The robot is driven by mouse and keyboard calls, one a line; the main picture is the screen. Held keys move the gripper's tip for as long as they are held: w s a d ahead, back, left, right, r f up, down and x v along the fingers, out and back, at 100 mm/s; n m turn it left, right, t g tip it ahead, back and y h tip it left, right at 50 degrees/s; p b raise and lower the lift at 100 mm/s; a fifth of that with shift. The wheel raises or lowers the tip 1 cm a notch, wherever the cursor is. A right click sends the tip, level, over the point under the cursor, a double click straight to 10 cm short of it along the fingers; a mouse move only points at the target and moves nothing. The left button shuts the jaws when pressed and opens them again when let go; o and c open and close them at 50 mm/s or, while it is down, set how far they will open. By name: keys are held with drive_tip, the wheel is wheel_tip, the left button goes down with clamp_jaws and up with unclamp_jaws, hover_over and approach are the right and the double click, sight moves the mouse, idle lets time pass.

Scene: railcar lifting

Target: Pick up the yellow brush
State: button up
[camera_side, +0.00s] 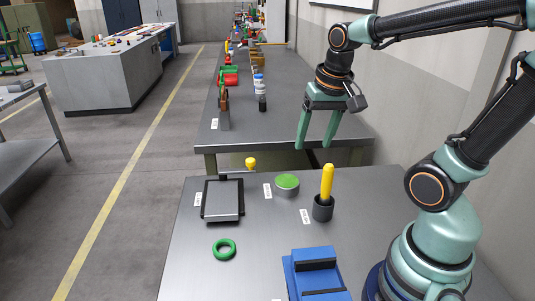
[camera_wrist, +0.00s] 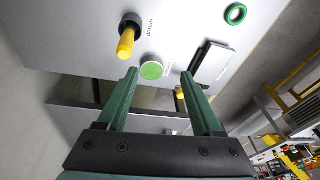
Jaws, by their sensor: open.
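The yellow brush (camera_side: 327,182) stands upright, handle up, in a dark round holder (camera_side: 322,211) on the near table. In the wrist view the yellow handle (camera_wrist: 126,43) and the dark holder (camera_wrist: 130,21) are at the upper left, beside a small printed label. The brush's lower end is hidden in the holder. My gripper (camera_side: 314,142) is open and empty, fingers pointing down, high above the table and behind the brush in the side view. In the wrist view my gripper (camera_wrist: 159,74) has its fingers spread, with the brush outside them to the left.
A green-topped round tin (camera_side: 287,184) is left of the holder. A green ring (camera_side: 224,249) and a blue block (camera_side: 315,273) lie nearer. A long cluttered table (camera_side: 280,125) is behind.

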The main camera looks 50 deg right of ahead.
sight(330, 164)
drive_tip(key=d+m+g, duration=0.1)
drive_tip(key=d+m, duration=0.1)
drive_tip(key=s+d+f+m, duration=0.1)
drive_tip(key=d+m, duration=0.1)
drive_tip(key=d+f+m+g, duration=0.1)
drive_tip(key=d+m, duration=0.1)
drive_tip(key=shift+s+f+g+y, duration=0.2)
drive_tip(key=shift+s+g+y, duration=0.05)
drive_tip(key=shift+g+y, duration=0.05)
drive_tip(key=shift+d+f, duration=0.1)
drive_tip(key=shift+f, duration=0.25)
wheel_tip(330, 164, down, 6)
drive_tip(key=shift+r, duration=0.1)
drive_tip(key=shift+a+f, duration=0.15)
drive_tip(key=shift+f, duration=1.25)
drive_tip(key=shift+a+f, duration=0.1)
drive_tip(key=shift+f, duration=1.3)
clamp_jaws()
